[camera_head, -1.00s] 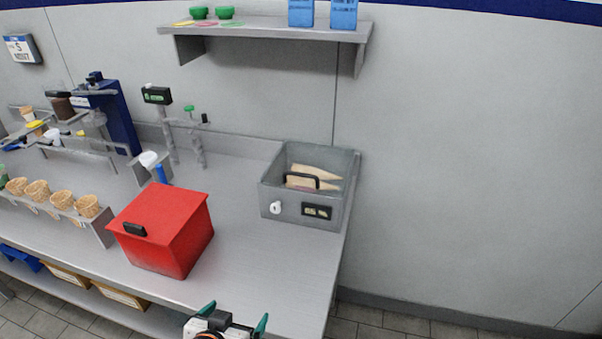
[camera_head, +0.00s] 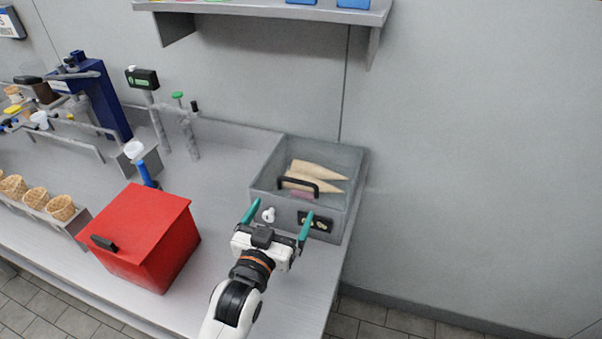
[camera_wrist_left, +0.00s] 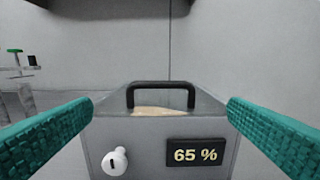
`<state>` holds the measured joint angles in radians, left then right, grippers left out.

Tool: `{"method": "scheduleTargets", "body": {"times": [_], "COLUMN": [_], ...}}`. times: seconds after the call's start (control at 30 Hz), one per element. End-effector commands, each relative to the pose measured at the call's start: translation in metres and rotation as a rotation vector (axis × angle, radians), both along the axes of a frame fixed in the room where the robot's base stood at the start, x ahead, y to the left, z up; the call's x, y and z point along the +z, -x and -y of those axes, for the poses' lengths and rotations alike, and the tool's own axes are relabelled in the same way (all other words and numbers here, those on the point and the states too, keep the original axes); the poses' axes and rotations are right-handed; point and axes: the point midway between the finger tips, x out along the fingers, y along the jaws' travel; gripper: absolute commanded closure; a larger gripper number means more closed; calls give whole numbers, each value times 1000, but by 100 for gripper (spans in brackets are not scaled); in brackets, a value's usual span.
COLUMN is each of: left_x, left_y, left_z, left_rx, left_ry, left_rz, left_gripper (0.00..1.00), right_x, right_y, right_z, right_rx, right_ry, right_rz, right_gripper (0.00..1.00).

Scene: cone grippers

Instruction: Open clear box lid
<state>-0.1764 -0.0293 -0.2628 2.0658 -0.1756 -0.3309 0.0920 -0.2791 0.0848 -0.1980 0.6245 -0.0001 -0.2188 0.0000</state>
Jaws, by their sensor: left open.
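The clear box (camera_head: 342,225) is grey with a see-through lid (camera_head: 325,160) and stands at the right end of the counter. Its lid looks closed, and cones (camera_head: 318,176) show through it. A black handle (camera_head: 298,186) sits at the lid's front edge; it also shows in the left wrist view (camera_wrist_left: 160,88). The box front carries a white round knob (camera_wrist_left: 115,161) and a dark display reading 65 % (camera_wrist_left: 195,153). My left gripper (camera_head: 281,212) is open and empty in front of the box, its green fingers spread wide to both sides of the handle. My right gripper is not in view.
A red box (camera_head: 150,235) with a black handle stands left of my left arm. Waffle cones in a rack (camera_head: 60,207) and a blue machine (camera_head: 95,100) are further left. A shelf (camera_head: 270,8) hangs on the wall above. The floor is open to the right.

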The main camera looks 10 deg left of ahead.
Motion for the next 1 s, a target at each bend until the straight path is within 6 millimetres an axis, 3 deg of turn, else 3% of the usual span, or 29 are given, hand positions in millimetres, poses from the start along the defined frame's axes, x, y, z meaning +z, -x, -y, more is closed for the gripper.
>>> {"method": "scheduleTargets", "body": {"times": [0.23,0.5,0.7,1.0], "left_x": [3,1,1,0], "left_y": [-48,-92,-106,-108], "left_z": [9,18,21,21], "left_rx": [1,1,1,1], "left_ry": [1,0,0,0], "left_rz": [1,-1,0,-1], "left_gripper": [2,2,2,4], "right_x": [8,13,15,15], "right_y": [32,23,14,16], "right_z": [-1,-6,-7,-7], "right_rx": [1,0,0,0], "right_ry": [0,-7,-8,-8], "right_rz": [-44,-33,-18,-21], "right_gripper": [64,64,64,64]}}
